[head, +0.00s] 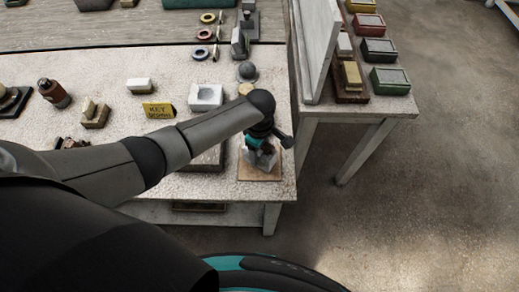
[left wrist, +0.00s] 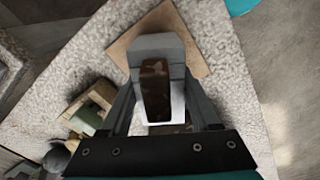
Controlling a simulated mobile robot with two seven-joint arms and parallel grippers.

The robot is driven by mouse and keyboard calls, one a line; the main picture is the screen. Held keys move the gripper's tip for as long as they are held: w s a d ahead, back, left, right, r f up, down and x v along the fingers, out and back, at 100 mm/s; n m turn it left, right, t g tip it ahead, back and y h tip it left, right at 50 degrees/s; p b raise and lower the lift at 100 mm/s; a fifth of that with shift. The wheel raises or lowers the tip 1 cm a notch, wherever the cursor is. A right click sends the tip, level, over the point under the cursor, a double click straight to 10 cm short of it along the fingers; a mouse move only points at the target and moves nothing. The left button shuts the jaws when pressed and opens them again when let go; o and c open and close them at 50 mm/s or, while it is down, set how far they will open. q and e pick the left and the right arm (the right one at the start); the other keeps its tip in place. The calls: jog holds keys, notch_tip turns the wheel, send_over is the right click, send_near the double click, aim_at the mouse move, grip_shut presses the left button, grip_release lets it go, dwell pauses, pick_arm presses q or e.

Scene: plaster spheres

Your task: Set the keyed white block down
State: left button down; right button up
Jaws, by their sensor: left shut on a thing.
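My left gripper (head: 262,148) is over the front right corner of the white speckled table, above a tan square board (head: 260,172). In the left wrist view the gripper (left wrist: 160,100) is shut on a block with a mottled brown face and a white part (left wrist: 178,104), which I take to be the keyed white block. A grey piece (left wrist: 158,44) stands just beyond it over the tan board (left wrist: 190,24). The fingers and wrist hide much of the block in the head view. I cannot tell whether it touches the board. My right gripper is not in view.
A side table (head: 345,108) with several coloured boxes is at the right, past a gap.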

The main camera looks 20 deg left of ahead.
pick_arm(q)
jog(key=shift+f+b, duration=0.35)
jog(key=shift+f, duration=0.3)
jog(key=shift+c, duration=0.2)
grip_release()
dwell(0.4)
jog(key=shift+r+p, duration=2)
jog(key=shift+p, duration=0.55)
jog(key=shift+a, duration=0.1)
